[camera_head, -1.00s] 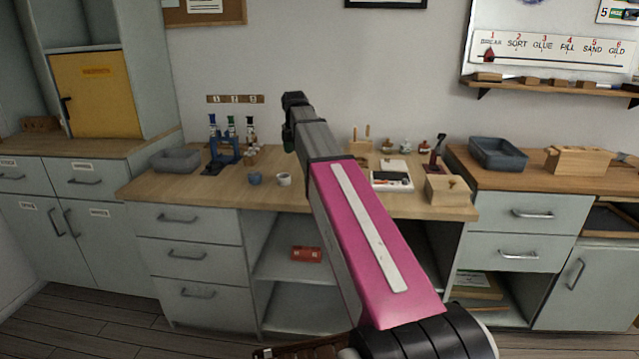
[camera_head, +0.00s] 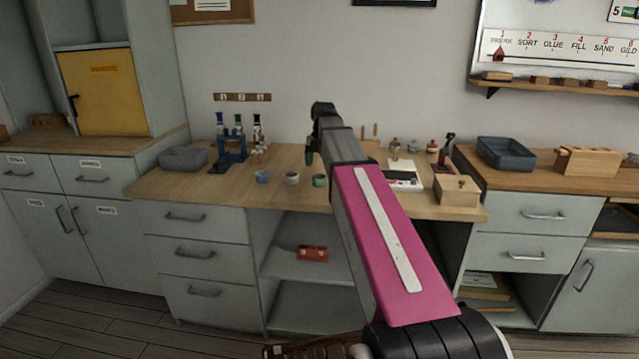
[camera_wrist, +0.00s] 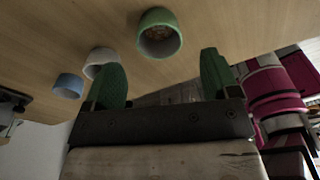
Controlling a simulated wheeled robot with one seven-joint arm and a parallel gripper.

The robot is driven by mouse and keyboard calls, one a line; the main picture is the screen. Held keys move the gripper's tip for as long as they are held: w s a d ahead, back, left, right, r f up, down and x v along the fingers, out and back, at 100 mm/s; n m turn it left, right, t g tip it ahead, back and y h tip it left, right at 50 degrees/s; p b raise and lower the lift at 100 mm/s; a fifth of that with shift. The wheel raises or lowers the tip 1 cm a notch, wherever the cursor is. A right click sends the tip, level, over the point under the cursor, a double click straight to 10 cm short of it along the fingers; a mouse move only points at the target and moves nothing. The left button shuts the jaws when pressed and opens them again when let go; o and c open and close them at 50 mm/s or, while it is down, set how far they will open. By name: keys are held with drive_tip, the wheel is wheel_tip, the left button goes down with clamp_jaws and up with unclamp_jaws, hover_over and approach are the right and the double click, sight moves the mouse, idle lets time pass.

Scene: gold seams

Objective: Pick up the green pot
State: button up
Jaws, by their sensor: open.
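The green pot (camera_head: 319,181) is a small open cup standing on the wooden workbench (camera_head: 225,190), just left of my arm in the head view. In the wrist view the green pot (camera_wrist: 159,33) lies beyond my fingertips, nearly between them and apart from both. My gripper (camera_wrist: 162,75) is open and empty, with green finger pads. In the head view my gripper (camera_head: 309,155) is mostly hidden behind the wrist, above the bench. A white pot (camera_head: 292,178) and a blue pot (camera_head: 263,177) stand in a row to its left.
A blue rack with bottles (camera_head: 232,148) and a grey tray (camera_head: 183,158) stand on the bench's left. A wooden block (camera_head: 456,190) and a white pad (camera_head: 402,177) are on the right. Bare bench lies in front of the pots.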

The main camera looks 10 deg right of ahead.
sight(320, 175)
drive_tip(key=shift+a+f, duration=0.1)
drive_tip(key=shift+f, duration=2.3)
drive_tip(key=c, duration=1)
drive_tip(key=shift+o, duration=0.2)
drive_tip(key=shift+r, duration=0.1)
